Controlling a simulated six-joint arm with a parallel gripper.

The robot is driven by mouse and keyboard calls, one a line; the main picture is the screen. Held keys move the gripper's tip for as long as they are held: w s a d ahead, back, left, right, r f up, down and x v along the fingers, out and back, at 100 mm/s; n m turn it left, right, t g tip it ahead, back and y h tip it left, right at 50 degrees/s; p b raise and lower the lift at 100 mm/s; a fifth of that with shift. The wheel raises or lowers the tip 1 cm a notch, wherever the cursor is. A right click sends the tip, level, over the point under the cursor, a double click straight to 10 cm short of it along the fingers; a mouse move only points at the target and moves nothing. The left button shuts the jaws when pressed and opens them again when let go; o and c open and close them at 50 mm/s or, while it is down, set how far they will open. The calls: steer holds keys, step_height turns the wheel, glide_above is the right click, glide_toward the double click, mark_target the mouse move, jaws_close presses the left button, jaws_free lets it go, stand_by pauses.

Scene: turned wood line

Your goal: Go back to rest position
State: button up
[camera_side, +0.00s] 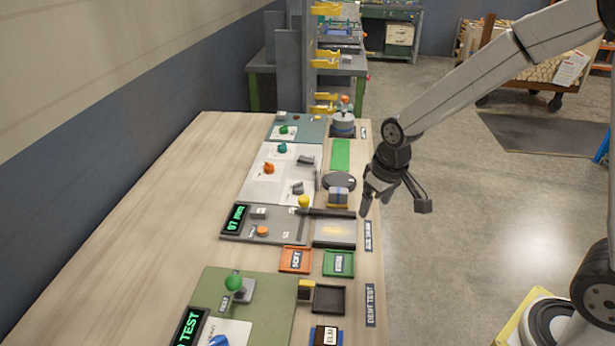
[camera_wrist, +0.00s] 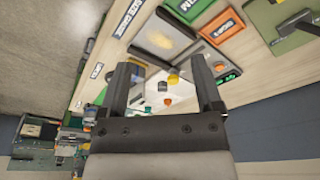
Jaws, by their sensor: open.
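My gripper (camera_side: 394,206) hangs open near the right edge of the long wooden bench (camera_side: 170,210) in the side view. Its fingers point down and spread apart, with nothing seen between them. In the wrist view both dark fingers of my gripper (camera_wrist: 164,78) stand well apart. Past them show the bench top and, between the fingers, small coloured pieces at a distance. No held thing shows in either view. How high my gripper is above the bench is hard to tell.
Near my gripper on the bench are a block with a yellowish top (camera_side: 338,196), a dark round plate (camera_side: 339,181) and a grey-framed plate (camera_side: 334,233). An orange tray (camera_side: 283,267) and a green tray (camera_side: 330,272) lie nearer the camera. Open floor (camera_side: 450,230) lies right of the bench.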

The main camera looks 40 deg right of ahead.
steer(key=s+f, duration=0.1)
steer(key=s, duration=0.9)
steer(key=shift+s+f+t, duration=0.2)
steer(key=shift+t, duration=0.1)
